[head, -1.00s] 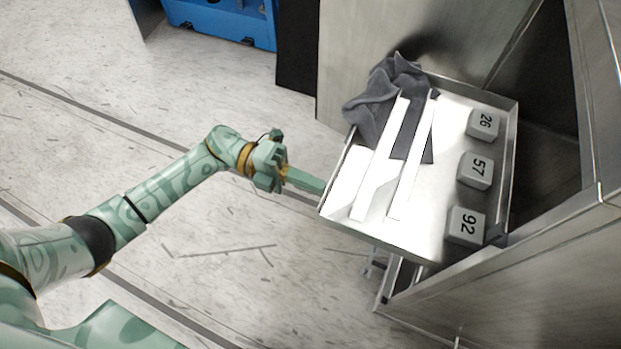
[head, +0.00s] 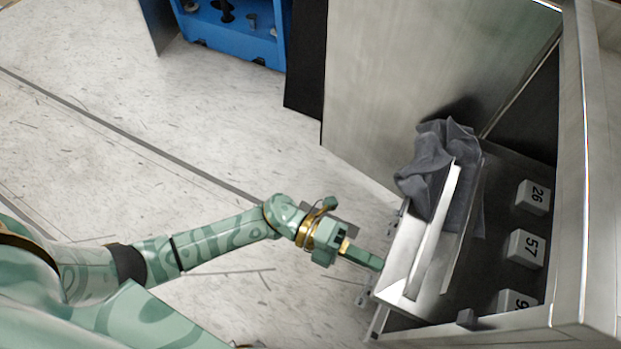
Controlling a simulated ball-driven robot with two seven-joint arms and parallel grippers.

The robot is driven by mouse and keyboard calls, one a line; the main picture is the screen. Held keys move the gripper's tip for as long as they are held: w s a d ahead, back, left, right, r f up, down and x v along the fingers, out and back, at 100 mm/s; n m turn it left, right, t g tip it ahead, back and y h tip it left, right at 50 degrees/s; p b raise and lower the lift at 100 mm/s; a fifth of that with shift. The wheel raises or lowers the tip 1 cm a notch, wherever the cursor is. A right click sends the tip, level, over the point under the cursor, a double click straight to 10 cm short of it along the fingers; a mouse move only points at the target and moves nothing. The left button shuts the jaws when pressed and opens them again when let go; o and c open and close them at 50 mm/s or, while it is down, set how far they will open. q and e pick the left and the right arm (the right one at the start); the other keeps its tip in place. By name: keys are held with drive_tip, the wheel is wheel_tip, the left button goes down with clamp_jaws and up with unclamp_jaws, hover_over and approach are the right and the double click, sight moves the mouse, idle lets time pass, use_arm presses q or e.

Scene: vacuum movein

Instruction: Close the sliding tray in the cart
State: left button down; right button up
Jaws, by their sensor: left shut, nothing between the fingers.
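The metal sliding tray (head: 400,288) is in the right half of the head view, mostly inside the metal cart (head: 580,215), with its near left edge still showing outside the opening. A grey cloth (head: 432,165) hangs over its far left corner. My right gripper is not in view.
A tall metal panel (head: 420,75) stands behind the tray. A dark panel (head: 306,60) and a blue unit (head: 235,30) stand at the top. The pale floor (head: 180,130) left of the cart is clear.

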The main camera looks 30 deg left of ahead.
sight(431, 298)
use_arm(q)
drive_tip(key=d, duration=1.2)
drive_tip(key=shift+d, duration=0.75)
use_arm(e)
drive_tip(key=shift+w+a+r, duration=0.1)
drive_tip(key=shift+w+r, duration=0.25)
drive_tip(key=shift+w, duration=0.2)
use_arm(q)
drive_tip(key=shift+s+r, duration=0.1)
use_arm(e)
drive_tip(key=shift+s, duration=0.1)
